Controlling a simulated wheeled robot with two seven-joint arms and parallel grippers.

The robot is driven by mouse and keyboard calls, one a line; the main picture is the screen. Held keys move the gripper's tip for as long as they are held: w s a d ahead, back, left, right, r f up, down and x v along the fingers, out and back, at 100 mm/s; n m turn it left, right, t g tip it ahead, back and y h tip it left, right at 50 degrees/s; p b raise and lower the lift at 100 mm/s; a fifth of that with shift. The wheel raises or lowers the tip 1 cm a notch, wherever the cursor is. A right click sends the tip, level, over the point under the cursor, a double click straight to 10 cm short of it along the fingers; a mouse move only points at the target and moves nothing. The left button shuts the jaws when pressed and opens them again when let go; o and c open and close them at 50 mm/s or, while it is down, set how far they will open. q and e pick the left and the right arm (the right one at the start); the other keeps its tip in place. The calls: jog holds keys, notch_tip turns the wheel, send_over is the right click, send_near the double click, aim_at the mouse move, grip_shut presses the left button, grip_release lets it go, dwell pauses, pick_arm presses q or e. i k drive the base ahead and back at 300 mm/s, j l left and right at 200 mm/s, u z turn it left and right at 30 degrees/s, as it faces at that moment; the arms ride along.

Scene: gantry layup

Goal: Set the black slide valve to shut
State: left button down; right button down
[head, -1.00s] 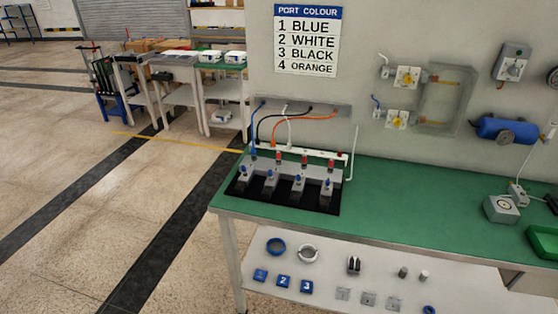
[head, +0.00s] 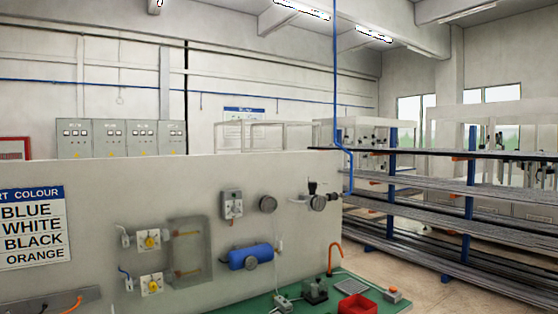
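A small black part (head: 311,188) stands on the air line at the top right of the wall panel, just above a round gauge (head: 318,203). It may be the black slide valve, but it is too small to tell, and its position cannot be read. Neither of my grippers is in view.
The pale wall panel (head: 100,200) carries a blue tank (head: 251,257), a grey box (head: 232,204) and two yellow-knobbed valves (head: 150,240). The green bench (head: 290,292) holds a red tray (head: 357,304). Racks of long bars (head: 440,190) stand at right.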

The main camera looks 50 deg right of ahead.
aim_at(334, 196)
jog(key=z, duration=1.95)
